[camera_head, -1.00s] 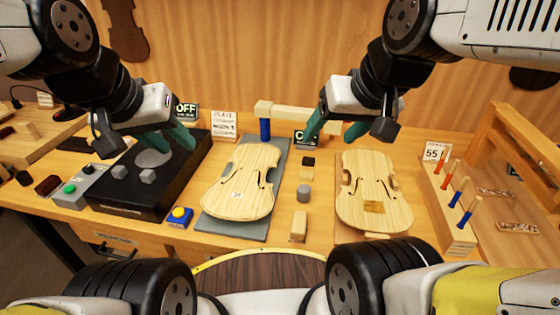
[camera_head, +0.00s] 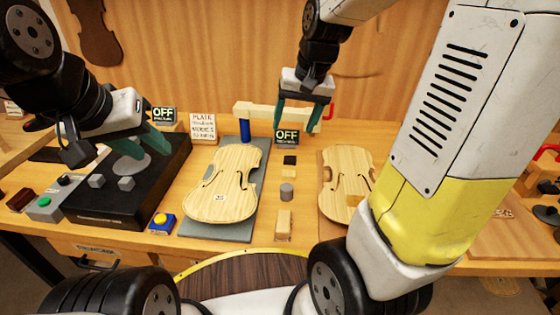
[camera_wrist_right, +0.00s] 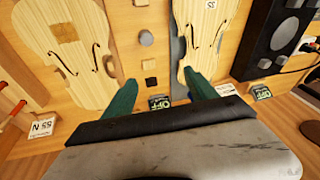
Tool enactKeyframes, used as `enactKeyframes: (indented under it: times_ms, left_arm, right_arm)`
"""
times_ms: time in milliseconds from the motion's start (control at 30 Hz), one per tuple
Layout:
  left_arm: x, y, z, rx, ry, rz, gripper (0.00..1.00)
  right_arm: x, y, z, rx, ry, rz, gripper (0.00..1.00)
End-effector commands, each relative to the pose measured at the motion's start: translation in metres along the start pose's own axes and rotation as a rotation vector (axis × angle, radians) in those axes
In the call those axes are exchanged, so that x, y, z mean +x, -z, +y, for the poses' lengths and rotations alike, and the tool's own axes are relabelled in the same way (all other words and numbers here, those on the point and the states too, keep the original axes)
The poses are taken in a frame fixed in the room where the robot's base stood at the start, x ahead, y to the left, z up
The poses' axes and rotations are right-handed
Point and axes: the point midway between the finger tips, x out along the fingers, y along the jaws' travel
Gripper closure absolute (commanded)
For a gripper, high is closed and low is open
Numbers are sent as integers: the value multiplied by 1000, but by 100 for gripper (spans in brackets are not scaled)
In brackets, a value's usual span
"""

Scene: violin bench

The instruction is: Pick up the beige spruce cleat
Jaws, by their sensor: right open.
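Two beige pieces lie in the strip between the violin plates: a small flat one (camera_head: 288,174) just behind the grey cylinder, and a larger block (camera_head: 284,224) near the front edge. I cannot tell for certain which is the spruce cleat. In the right wrist view the small piece (camera_wrist_right: 150,64) lies ahead of the fingers, and the block (camera_wrist_right: 140,3) is at the top edge. My right gripper (camera_head: 298,120) is open, empty and pointing down, behind these pieces near the OFF sign. My left gripper (camera_head: 143,146) is open and empty over the black box.
A black block (camera_head: 290,160) and a grey cylinder (camera_head: 287,191) share the strip. A beige bar (camera_head: 290,113) and OFF sign (camera_head: 287,137) stand at the back.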

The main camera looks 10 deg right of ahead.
Motion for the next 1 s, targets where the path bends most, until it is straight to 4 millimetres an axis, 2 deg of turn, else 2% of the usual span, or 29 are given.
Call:
enactKeyframes:
  times_ms: [33,200,300,400,500,633,1000]
  left_arm:
    - [0,0,0,0,0,0,64]
    - [0,0,0,0,0,0,64]
    - [0,0,0,0,0,0,64]
    - [0,0,0,0,0,0,64]
    - [0,0,0,0,0,0,64]
    - [0,0,0,0,0,0,64]
    - [0,0,0,0,0,0,64]
  right_arm:
    - [21,11,2,19,-20,-37,34]
    - [86,42,12,81,-92,-127,34]
    - [122,52,19,107,-136,-168,34]
    - [150,59,25,126,-172,-196,34]
    - [168,62,29,137,-195,-212,34]
    - [180,62,32,143,-207,-221,34]
    - [222,51,40,142,-208,-224,34]
